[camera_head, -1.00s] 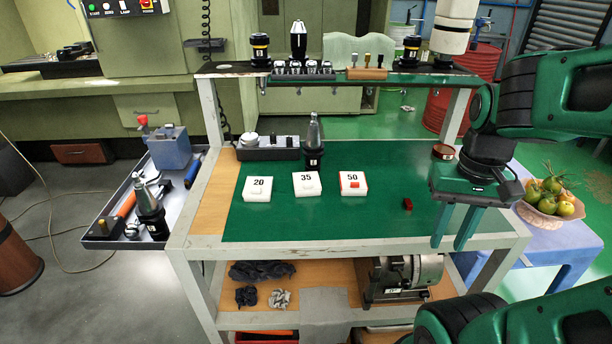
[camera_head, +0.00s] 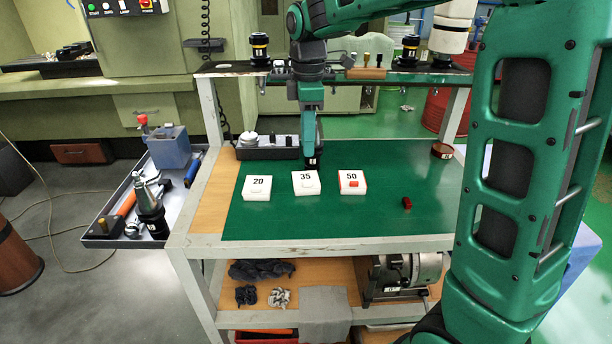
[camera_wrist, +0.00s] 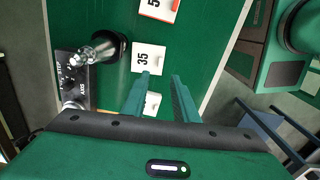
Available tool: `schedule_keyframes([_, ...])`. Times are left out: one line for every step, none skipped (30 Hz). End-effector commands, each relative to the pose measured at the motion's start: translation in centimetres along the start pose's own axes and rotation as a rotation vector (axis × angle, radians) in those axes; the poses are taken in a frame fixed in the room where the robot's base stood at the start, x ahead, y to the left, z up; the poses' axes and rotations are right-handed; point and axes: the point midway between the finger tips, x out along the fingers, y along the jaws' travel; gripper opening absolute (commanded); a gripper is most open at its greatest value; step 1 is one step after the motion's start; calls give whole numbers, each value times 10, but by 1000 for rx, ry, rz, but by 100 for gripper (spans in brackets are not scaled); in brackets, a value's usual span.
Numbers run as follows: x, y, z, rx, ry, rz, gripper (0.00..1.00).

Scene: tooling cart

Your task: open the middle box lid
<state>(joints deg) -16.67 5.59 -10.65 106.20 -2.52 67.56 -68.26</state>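Three white boxes stand in a row on the cart's green mat. The middle box (camera_head: 306,184) is marked 35, and its lid looks closed. The left box (camera_head: 257,188) is marked 20. The right box (camera_head: 352,182) is marked 50 and has a red handle and red edge. My gripper (camera_head: 311,150) is above and behind the middle box in the head view, pointing down. In the wrist view my gripper (camera_wrist: 163,85) is open with nothing between its fingers, and the box marked 35 (camera_wrist: 150,57) lies just beyond the fingertips.
A black tool holder with a metal tip (camera_wrist: 107,47) stands close to the middle box. A small red block (camera_head: 407,203) lies on the mat at right. The front of the mat (camera_head: 320,222) is clear.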

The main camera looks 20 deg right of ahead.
Motion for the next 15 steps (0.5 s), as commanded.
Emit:
schedule_keyframes([3, 0, -1, -8, -1, -2, 27])
schedule_keyframes([6, 0, -1, -9, -1, -2, 27])
schedule_keyframes([10, 0, -1, -9, -1, -2, 27])
schedule_keyframes([14, 0, -1, -8, -1, -2, 27])
schedule_keyframes([18, 0, 0, -7, -1, -3, 27])
schedule_keyframes([24, 0, 0, -6, -1, -3, 27])
schedule_keyframes([30, 0, 0, -5, -1, -4, 27])
schedule_keyframes([35, 0, 0, -5, -2, -5, 27])
schedule_keyframes([43, 0, 0, -4, -2, -4, 27])
schedule_keyframes([48, 0, 0, -4, -2, -5, 27])
schedule_keyframes([54, 0, 1, -3, -1, -4, 27])
schedule_keyframes([60, 0, 1, -3, -1, -4, 27])
schedule_keyframes([66, 0, 1, -3, -1, -3, 27])
schedule_keyframes([71, 0, 1, -3, -1, -5, 27])
schedule_keyframes([77, 0, 1, -2, -1, -4, 27])
